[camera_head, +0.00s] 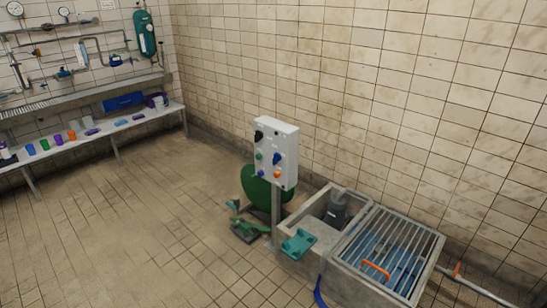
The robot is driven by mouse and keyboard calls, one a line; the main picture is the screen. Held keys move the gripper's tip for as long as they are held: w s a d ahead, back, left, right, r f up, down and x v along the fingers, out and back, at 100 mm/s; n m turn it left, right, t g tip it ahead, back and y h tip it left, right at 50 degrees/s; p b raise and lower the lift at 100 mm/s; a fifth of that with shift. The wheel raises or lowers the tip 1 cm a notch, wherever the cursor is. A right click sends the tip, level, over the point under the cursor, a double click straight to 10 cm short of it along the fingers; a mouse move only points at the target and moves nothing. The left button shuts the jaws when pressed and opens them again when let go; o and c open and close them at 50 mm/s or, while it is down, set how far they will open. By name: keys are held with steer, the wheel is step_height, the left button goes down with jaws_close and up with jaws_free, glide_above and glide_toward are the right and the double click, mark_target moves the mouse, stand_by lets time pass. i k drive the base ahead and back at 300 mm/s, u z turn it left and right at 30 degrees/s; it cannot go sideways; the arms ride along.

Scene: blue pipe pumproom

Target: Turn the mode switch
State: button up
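A light grey control box (284,143) stands on a post near the middle of the camera_head view. Its front carries a black knob (258,135) at upper left, a blue knob (277,158) at right, a green button (259,156), a small blue button (261,173) and an orange button (277,175). I cannot tell which one is the mode switch, and no setting can be read at this size. My gripper and arm are not in view.
A concrete sump (308,215) with a metal grate (398,240) lies right of the post. A green rounded object (257,188) and green pump-like part (248,230) stand at its left. A bench (100,133) with cups runs along the left wall. Open tiled floor (140,220) lies at left.

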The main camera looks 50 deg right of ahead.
mark_target(276, 156)
steer(key=i, duration=0.9)
steer(key=u, duration=0.05)
